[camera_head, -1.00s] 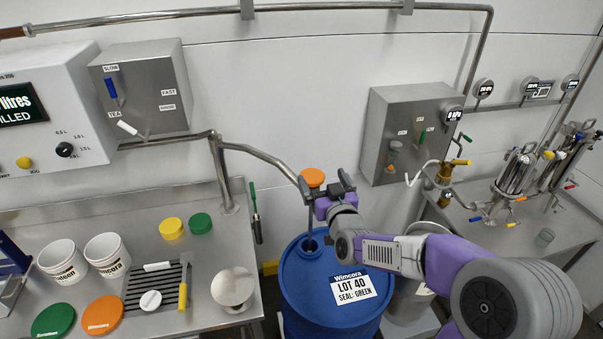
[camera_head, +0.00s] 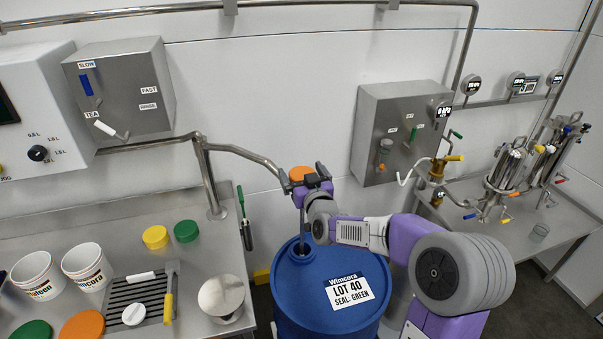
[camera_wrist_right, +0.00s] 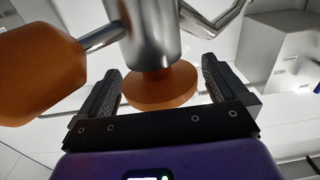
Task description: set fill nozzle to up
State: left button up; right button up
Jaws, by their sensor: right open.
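The fill nozzle (camera_head: 302,222) is a thin steel tube pointing down at the open mouth of the blue drum (camera_head: 312,290). It hangs at the end of a bent steel pipe and has an orange top (camera_head: 301,173). My right gripper (camera_head: 304,178) is open at the nozzle's upper part, one finger on each side. In the right wrist view a steel cylinder (camera_wrist_right: 150,35) with an orange disc (camera_wrist_right: 160,88) lies between the open fingers (camera_wrist_right: 160,75). An orange grip (camera_wrist_right: 40,70) on a steel rod is left of them. Contact cannot be told. My left gripper is not in view.
The left bench holds white tubs (camera_head: 85,265), yellow (camera_head: 156,237) and green lids, a drain grate and a round pale object (camera_head: 221,297). Steel wall boxes (camera_head: 398,132) and a right bench (camera_head: 540,215) with filters stand beyond my arm.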

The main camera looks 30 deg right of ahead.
jog(key=shift+w, duration=0.2)
jog(key=shift+c, duration=0.2)
jog(key=c, duration=1.4)
notch_tip(320, 180, up, 27)
jog(key=p, duration=1.5)
jog(key=shift+p, duration=0.3)
jog(key=shift+d, duration=0.1)
jog(key=o, duration=1.2)
jog(key=shift+o, duration=1.2)
jog(key=shift+f, duration=0.2)
